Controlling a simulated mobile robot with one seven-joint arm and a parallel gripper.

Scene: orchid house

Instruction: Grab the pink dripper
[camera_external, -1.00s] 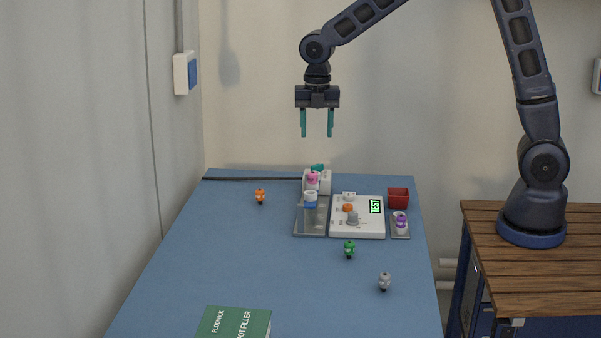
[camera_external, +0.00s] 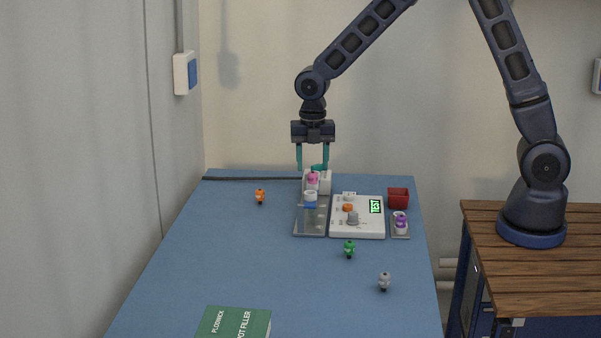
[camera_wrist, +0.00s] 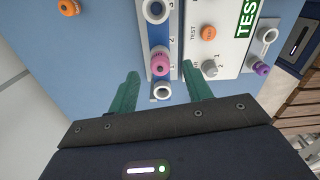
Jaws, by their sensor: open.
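The pink dripper (camera_external: 312,179) stands in a holder on the grey tray (camera_external: 309,227) near the back of the blue table. In the wrist view the pink dripper (camera_wrist: 160,62) lies ahead of the space between my fingertips. My gripper (camera_external: 313,168) is open and points down above the back of the tray. Its two teal fingers appear empty, one on either side of the dripper's column in the wrist view (camera_wrist: 163,82). From outside I cannot tell the exact gap between fingertips and dripper.
A white test panel (camera_external: 372,230) with knobs stands right of the tray. A purple dripper (camera_external: 400,220) and a red bin (camera_external: 398,198) are further right. Orange (camera_external: 260,196), green (camera_external: 349,249) and grey (camera_external: 384,281) drippers stand loose.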

